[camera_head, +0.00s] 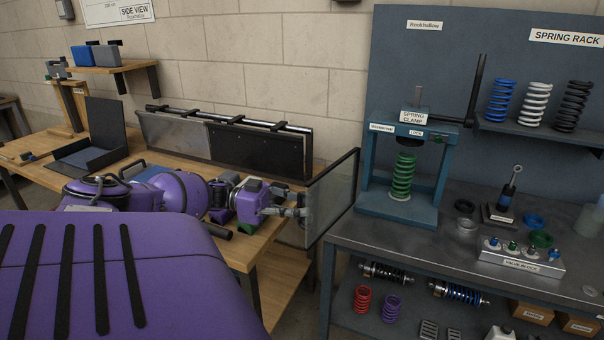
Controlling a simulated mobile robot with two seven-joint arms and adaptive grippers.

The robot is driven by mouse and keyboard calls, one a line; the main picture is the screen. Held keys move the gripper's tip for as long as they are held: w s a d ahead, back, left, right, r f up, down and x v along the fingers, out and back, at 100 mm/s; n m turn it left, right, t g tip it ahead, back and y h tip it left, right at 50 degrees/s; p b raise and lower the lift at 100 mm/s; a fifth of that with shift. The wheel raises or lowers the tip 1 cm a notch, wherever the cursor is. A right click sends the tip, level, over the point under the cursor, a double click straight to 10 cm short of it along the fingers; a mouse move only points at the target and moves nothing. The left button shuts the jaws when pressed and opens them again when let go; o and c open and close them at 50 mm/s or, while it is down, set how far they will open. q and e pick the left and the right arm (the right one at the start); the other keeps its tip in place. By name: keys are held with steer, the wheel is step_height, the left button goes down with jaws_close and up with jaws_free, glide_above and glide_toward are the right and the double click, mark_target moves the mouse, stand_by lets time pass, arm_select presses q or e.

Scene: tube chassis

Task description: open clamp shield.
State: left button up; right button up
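The clamp shield (334,195) is a clear panel in a black frame. It stands upright, swung out to the left of the blue spring clamp (369,160), so the clamp's front is uncovered. A green spring (403,176) stands inside the clamp. My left gripper (298,212) is at the shield's left edge, with its grey fingers over or against that edge. Whether the fingers are closed on the shield is too small to tell. My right gripper is not in view.
The grey metal bench (375,236) holds a damper (506,200), a valve block (520,257) and several rings. The spring rack (530,129) is at the back right. A wooden bench (245,245) with a long black-and-grey panel (225,140) lies left. A gap separates the benches.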

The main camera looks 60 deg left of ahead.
arm_select(q)
steer(key=shift+o, duration=0.8)
steer(key=shift+s+f, duration=0.2)
steer(key=shift+r, duration=0.1)
steer(key=shift+a, duration=0.15)
steer(key=v, duration=1.1)
steer(key=shift+s+a, duration=0.25)
steer(key=shift+s, duration=0.1)
